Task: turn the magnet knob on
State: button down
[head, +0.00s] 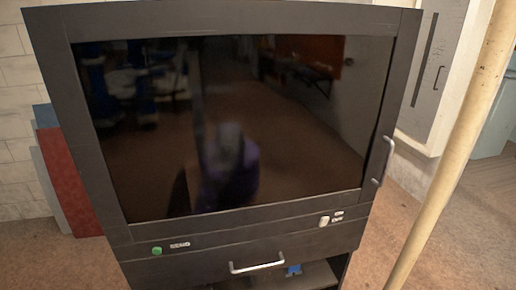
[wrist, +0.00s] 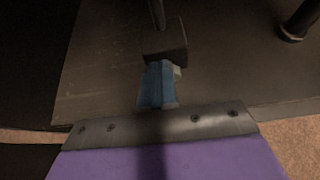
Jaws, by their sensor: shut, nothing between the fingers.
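A small cream knob (head: 324,221) sits at the right of the dark front strip below the large dark panel. Two small white labels stand beside it, too small to read surely; I take it for the magnet knob. My gripper (wrist: 161,82) shows in the wrist view as blue fingers beyond a grey plate and purple body. It is shut and empty. A dark block with a thin rod (wrist: 165,40) lies just past the fingertips; I cannot tell whether they touch. The cream knob is not clearly seen in the wrist view. My gripper is not clearly identifiable in the head view.
A green button (head: 157,250) is at the strip's left. A drawer handle (head: 257,266) is below, and a vertical handle (head: 384,160) is at the right. A small blue thing (head: 293,270) shows by the lower opening. A pale pole (head: 455,150) stands at right.

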jog(key=shift+w+d, duration=0.1)
jog(key=shift+d, duration=0.35)
jog(key=shift+w+d, duration=0.1)
jog(key=shift+d, duration=0.3)
dwell(0.4)
jog(key=shift+r, duration=0.4)
jog(key=s+d, duration=0.1)
jog(key=s, duration=0.4)
jog(key=shift+s+d+p, duration=0.3)
jog(key=shift+s+p, duration=0.1)
jog(key=shift+p, duration=0.05)
